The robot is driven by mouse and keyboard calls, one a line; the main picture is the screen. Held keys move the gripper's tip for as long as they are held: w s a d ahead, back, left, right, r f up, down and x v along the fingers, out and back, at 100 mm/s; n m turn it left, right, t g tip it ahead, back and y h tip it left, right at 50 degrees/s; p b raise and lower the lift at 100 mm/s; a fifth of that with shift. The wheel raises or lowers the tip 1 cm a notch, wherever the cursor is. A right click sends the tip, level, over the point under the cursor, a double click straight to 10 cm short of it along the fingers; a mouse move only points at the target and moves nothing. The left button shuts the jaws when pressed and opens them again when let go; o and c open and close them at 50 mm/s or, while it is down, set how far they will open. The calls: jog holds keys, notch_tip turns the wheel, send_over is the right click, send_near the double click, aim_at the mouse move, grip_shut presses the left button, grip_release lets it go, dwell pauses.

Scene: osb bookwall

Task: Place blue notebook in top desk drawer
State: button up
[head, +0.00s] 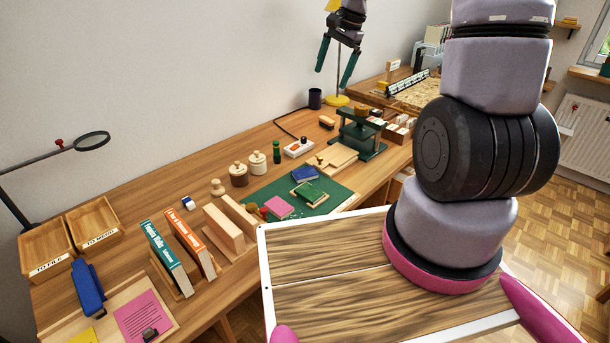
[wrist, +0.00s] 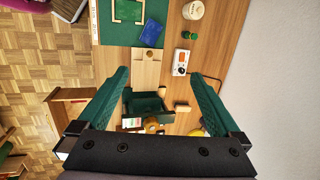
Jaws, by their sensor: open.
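The blue notebook (head: 305,174) lies flat at the far edge of the green cutting mat on the desk, next to a green frame-like item. In the wrist view the blue notebook (wrist: 151,34) shows beyond my fingertips, near the top. My gripper (head: 335,70) is raised high over the far part of the desk, open and empty. In the wrist view my gripper (wrist: 160,74) has its fingers spread wide above a green press. A wooden open-topped box shape, apparently a pulled-out drawer (wrist: 62,94), juts from the desk's edge at left; its inside is partly hidden.
Lidded jars (head: 238,174), a pink pad (head: 279,207) and upright books (head: 188,243) crowd the desk. Parquet floor (wrist: 30,60) is open beside the desk.

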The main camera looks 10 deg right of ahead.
jog(key=w+f+m+g+y, duration=0.1)
jog(key=w+f+m, duration=0.1)
jog(key=f, duration=0.6)
jog(key=w+f+m+g, duration=0.1)
jog(key=w+f, duration=0.2)
jog(key=f, duration=0.6)
jog(key=m, duration=0.2)
send_near(308, 172)
jog(key=shift+w+f+g+y, duration=0.15)
jog(key=shift+w+f+g, duration=0.1)
jog(key=shift+f, duration=0.3)
jog(key=shift+w+f+g+y, duration=0.15)
jog(key=shift+w+f+g, duration=0.1)
jog(key=shift+f, duration=0.3)
jog(key=shift+x, duration=3.15)
jog(key=shift+r, duration=0.1)
jog(key=shift+c, duration=0.3)
jog(key=c, duration=1.4)
